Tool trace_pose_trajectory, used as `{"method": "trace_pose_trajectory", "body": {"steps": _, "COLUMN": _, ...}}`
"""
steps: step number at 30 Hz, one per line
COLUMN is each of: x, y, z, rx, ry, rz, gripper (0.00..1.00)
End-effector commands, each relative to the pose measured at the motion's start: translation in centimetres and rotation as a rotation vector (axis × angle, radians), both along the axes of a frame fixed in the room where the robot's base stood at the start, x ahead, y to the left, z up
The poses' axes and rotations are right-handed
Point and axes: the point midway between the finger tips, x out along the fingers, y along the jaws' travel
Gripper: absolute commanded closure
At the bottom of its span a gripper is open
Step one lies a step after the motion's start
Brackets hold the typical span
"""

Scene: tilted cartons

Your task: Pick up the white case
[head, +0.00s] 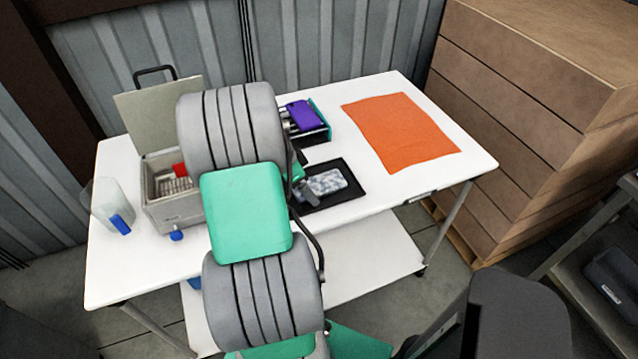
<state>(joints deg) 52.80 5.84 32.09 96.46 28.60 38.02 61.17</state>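A small whitish case (328,181) with a blue-grey mottled pattern lies flat on a black mat (349,193) near the middle of the white table. I take it for the white case. My arm reaches over the table, and its large grey and green links hide much of the table's middle. My gripper (307,192) is mostly hidden behind the arm. Its dark end shows at the left edge of the case. I cannot tell whether it touches the case or whether its fingers are apart.
An open grey box (178,208) with a raised lid and a clear container (105,203) stand at left. Behind the mat is a dark tray (311,133) holding a purple item (302,114). An orange cloth (400,132) lies at right. Stacked brown cartons (530,110) stand beyond the table's right end.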

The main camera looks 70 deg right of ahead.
Motion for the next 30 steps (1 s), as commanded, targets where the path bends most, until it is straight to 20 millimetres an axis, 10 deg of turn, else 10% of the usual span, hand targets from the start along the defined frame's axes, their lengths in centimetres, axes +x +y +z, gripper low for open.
{"method": "trace_pose_trajectory", "body": {"steps": 24, "x": -0.09, "y": -0.01, "z": 0.04, "rx": 0.000, "ry": 0.000, "rz": -0.002, "gripper": 0.71}}
{"method": "trace_pose_trajectory", "body": {"steps": 30, "x": -0.09, "y": -0.02, "z": 0.05, "rx": 0.000, "ry": 0.000, "rz": -0.002, "gripper": 0.72}}
